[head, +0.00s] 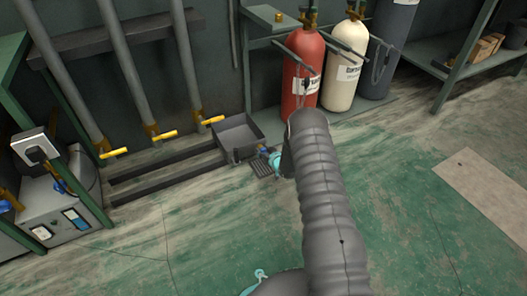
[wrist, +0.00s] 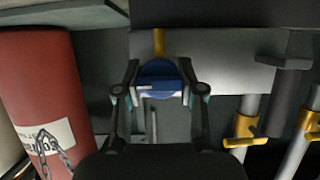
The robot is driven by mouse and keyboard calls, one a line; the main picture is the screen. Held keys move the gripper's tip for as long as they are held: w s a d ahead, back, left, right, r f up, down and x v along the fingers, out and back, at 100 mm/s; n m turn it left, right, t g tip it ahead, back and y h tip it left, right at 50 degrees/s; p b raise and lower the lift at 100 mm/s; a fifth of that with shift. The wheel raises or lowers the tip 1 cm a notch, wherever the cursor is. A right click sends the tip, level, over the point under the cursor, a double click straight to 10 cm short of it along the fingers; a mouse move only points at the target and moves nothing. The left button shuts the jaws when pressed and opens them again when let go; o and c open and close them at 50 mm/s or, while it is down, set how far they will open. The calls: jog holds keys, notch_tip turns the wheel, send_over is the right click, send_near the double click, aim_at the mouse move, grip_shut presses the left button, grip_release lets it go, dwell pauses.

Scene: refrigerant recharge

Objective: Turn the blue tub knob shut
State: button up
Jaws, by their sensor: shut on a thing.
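The blue tub knob (wrist: 157,72) is round with a raised bar and a pale mark, and sits between the two fingers of my gripper (wrist: 160,78) in the wrist view. The fingers are shut on its left and right sides. In the head view the blue knob (head: 263,151) is a small patch beside the grey tub (head: 238,132), low on the floor. My gripper (head: 274,160) is there too, mostly hidden behind my arm. The tub's wall (wrist: 225,58) fills the area behind the knob in the wrist view. Which way the knob is turned I cannot tell.
A red cylinder (head: 302,75) and a cream cylinder (head: 345,65) stand just behind and right of the tub. Several grey pipes with yellow-handled valves (head: 160,134) stand to the left. The green floor in front is open.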

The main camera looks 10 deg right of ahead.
jog(key=n+h, duration=0.2)
jog(key=n, duration=0.1)
jog(key=shift+t, duration=0.4)
jog(key=n+t+h, duration=0.1)
jog(key=n+h, duration=0.1)
jog(key=n, duration=0.1)
jog(key=shift+a, duration=0.1)
jog(key=n+t+h, duration=0.1)
jog(key=n, duration=0.2)
jog(key=shift+f+n+t, duration=0.15)
jog(key=shift+n+t, duration=0.25)
jog(key=shift+n+t+h, duration=0.4)
jog(key=shift+n+t, duration=0.4)
jog(key=shift+n, duration=0.9)
jog(key=o, duration=1.1)
jog(key=shift+o, duration=0.2)
